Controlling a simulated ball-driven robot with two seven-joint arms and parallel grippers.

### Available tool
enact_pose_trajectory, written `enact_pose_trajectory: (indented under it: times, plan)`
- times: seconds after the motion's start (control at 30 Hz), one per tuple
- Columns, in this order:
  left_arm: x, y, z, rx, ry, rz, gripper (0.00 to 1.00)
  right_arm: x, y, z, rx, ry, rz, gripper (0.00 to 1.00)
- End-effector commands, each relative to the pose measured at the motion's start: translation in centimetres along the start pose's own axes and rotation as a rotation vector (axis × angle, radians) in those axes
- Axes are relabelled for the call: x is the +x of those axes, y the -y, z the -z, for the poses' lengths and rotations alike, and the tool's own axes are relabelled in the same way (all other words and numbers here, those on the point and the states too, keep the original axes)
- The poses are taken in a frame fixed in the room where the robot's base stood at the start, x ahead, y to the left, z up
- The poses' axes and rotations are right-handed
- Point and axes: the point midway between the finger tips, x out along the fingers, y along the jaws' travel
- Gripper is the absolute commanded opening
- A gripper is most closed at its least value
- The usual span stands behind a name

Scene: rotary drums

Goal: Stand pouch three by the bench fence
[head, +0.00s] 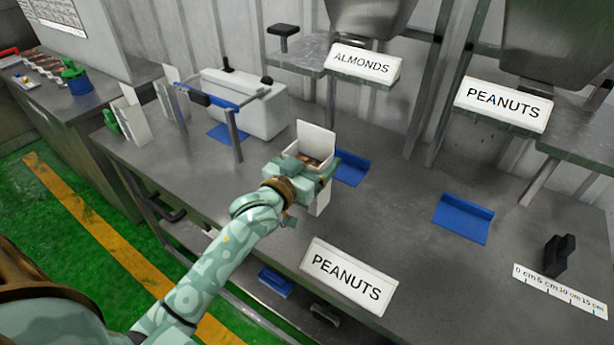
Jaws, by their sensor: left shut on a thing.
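My left gripper (311,180) is over the bench (240,185), shut on a white open-topped pouch (315,137). Brown contents show inside the pouch, and its back panel rises above the gripper. Part of its white lower body shows below the fingers; the gripper hides the rest. I cannot read a number on it. Two white upright pieces, like pouches, stand at the left end of the bench, one nearer (132,118) and one farther (171,92). Blue angled pieces lie on the bench, one just right of the gripper (352,168) and one farther right (463,218). My right gripper is out of view.
A white sealer-like machine (243,105) with a blue bar stands behind left. A PEANUTS sign (348,277) is at the front edge. A black clamp (558,256) and centimetre scale (560,290) are at right. Hoppers hang above. Bench between the blue pieces is clear.

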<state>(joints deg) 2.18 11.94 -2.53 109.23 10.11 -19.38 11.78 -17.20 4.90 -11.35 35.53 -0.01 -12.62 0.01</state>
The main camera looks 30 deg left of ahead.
Motion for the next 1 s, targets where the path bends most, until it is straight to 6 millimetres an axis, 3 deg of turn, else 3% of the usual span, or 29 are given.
enact_pose_trajectory:
  times: [0.2,0.37,0.67,1.0]
  plan:
    - [1.2,1.8,-2.5,0.002,-0.003,0.0,0.29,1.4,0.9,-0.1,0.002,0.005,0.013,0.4]
    - [1.4,2.2,-3.0,0.001,-0.004,0.0,0.29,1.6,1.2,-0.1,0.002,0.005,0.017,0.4]
    - [1.7,2.7,-6.7,0.0,-0.001,-0.001,0.29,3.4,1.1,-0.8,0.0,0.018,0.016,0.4]
    - [1.7,2.6,-6.7,0.0,-0.005,-0.001,0.29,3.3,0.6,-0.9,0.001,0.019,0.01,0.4]
